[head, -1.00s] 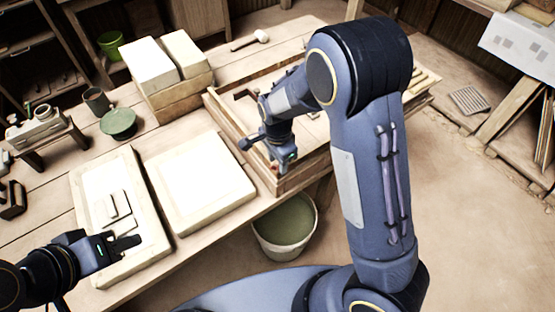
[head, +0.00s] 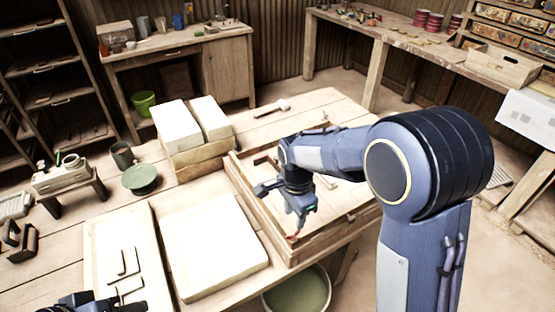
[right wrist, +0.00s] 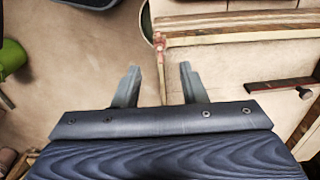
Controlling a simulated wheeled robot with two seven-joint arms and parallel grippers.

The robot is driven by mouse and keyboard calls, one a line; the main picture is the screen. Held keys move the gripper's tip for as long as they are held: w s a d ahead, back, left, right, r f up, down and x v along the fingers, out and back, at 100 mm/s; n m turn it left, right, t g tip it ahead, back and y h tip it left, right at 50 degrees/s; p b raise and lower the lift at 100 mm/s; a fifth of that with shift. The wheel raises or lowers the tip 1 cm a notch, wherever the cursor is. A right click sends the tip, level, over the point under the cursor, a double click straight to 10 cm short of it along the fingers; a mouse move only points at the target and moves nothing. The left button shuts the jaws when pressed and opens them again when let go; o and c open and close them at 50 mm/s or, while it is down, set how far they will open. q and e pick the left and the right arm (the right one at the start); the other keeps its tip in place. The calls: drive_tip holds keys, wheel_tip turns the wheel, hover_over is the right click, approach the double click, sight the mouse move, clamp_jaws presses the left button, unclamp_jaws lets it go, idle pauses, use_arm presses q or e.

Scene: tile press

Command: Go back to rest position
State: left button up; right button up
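My right gripper (head: 298,222) hangs above the near part of a wooden frame (head: 238,177) on the table. In the right wrist view its two fingers (right wrist: 158,82) are apart with nothing held between them. The frame's edge (right wrist: 230,38) lies below and beyond the fingers. My left gripper (head: 95,303) shows only in part at the bottom left edge of the head view, near a pale slab (head: 105,235) with thin L-shaped pieces. Its fingers cannot be read there.
A larger pale slab (head: 212,243) lies left of the frame. Two pale blocks (head: 178,128) stand on wood behind it. A green bowl (head: 141,178), a dark mug (head: 123,155) and a mallet (head: 272,107) are on the table. A bucket (head: 300,290) stands below its edge.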

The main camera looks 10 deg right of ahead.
drive_tip(key=s+d+r+n+t+y, duration=0.1)
drive_tip(key=s+d+r+n+t, duration=0.1)
drive_tip(key=s, duration=0.5)
drive_tip(key=s+d+r+n+t+y, duration=0.1)
drive_tip(key=s+d+r+n, duration=0.1)
drive_tip(key=s+r+n, duration=0.2)
drive_tip(key=s+d+r+n+t+y, duration=0.1)
drive_tip(key=s+d+r+n+t, duration=0.1)
drive_tip(key=s+n, duration=0.4)
drive_tip(key=s+d+r, duration=0.1)
drive_tip(key=s, duration=0.4)
drive_tip(key=shift+r+n+t+y, duration=0.3)
drive_tip(key=shift+y, duration=0.1)
drive_tip(key=shift+d, duration=0.15)
